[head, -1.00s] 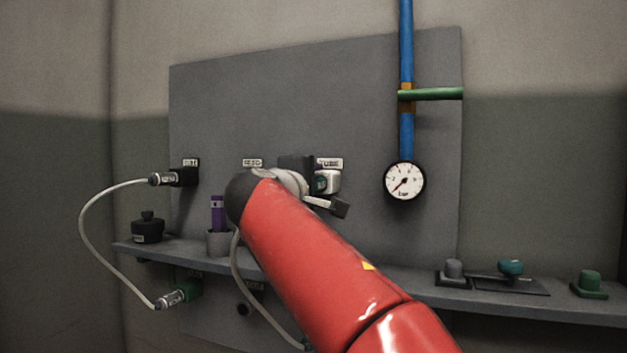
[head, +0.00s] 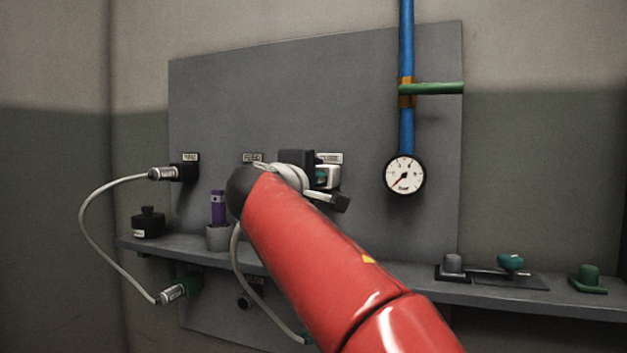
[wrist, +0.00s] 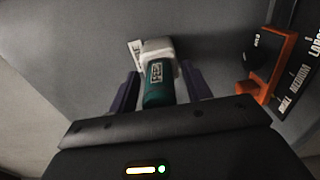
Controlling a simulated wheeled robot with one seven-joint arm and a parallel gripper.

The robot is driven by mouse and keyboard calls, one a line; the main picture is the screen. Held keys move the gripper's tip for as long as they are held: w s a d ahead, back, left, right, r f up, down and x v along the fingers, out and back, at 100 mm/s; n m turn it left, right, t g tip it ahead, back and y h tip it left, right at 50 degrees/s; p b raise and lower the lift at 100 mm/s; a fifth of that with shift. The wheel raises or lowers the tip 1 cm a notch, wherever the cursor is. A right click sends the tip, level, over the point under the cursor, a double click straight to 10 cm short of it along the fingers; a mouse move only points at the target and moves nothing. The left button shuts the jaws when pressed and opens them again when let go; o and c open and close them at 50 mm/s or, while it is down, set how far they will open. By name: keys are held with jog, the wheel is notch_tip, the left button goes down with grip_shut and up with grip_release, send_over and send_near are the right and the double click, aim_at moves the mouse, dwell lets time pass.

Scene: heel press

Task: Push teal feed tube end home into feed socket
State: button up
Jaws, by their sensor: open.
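A teal cylinder lettered FEED (wrist: 158,86) shows in the wrist view, its far end against a white block (wrist: 158,48). My gripper (wrist: 160,88) is open, with one dark purple finger on each side of the teal cylinder. Whether the fingers touch it is unclear. My arm hides most of the gripper there. A wall label that seems to read FEED (head: 252,157) is left of it; any socket below is hidden.
A pressure gauge (head: 404,175) hangs on a blue pipe right of my arm. A shelf (head: 400,282) carries a purple item in a grey cup (head: 218,238) and several knobs. A pale hose (head: 85,215) loops at left. An orange-framed part (wrist: 272,70) stands right of my gripper.

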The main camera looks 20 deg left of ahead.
jog(key=shift+c, duration=0.3)
grip_shut()
jog(key=shift+s, duration=0.1)
jog(key=shift+s+a+b, duration=0.15)
jog(key=shift+s+b, duration=0.45)
jog(key=shift+s, duration=0.85)
jog(key=shift+s+a+b, duration=0.1)
jog(key=shift+s+b, duration=0.5)
jog(key=shift+s, duration=0.85)
